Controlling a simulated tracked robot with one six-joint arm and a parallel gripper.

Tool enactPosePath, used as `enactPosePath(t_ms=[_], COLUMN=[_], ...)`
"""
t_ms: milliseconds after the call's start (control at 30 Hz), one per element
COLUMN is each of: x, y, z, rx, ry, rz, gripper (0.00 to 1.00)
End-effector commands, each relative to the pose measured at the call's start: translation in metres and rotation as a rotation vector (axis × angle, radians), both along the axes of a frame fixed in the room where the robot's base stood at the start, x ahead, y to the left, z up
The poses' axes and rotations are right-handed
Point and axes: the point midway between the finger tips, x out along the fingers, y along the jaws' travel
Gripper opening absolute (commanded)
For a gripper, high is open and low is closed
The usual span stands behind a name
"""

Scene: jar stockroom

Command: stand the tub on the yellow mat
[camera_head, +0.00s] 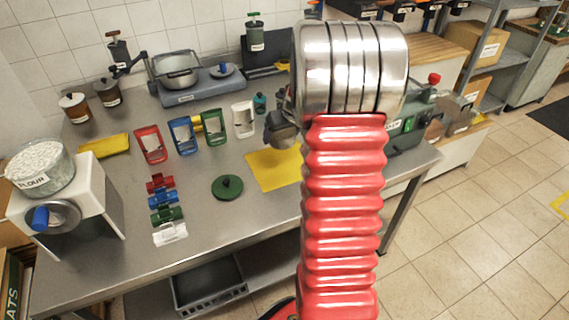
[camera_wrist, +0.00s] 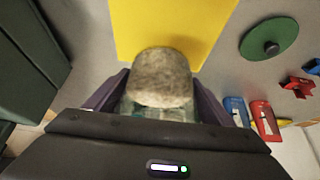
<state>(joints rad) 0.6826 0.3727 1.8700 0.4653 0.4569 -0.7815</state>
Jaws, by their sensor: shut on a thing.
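The yellow mat (camera_head: 262,172) lies flat on the steel table, partly hidden by my arm in the head view. It fills the top middle of the wrist view (camera_wrist: 175,22) and its visible part is bare. My gripper (camera_wrist: 160,84) is shut on the tub (camera_wrist: 161,66), a rounded container with a speckled grey-beige top, held between two dark purple fingers. The tub overlaps the mat's near edge in the wrist view; I cannot tell its height above the table. In the head view my arm hides most of the gripper and I cannot make out the tub.
A green lid (camera_head: 228,187) with a knob lies left of the mat. Red, blue, green and white holders (camera_head: 184,136) stand behind it. A flour container (camera_head: 39,167) on a white machine is at the left. A green machine (camera_head: 409,127) stands to the right.

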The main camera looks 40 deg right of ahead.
Motion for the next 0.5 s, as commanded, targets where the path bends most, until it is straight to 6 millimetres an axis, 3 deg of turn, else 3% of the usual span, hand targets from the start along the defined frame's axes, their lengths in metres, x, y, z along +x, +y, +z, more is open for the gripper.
enactPosePath(t_ms=[267, 500], x=[0.000, 0.000], y=[0.000, 0.001], z=[-0.009, -0.047], rx=[0.001, 0.001], ry=[0.001, 0.002], rz=[0.000, -0.001], gripper=[0.46, 0.46])
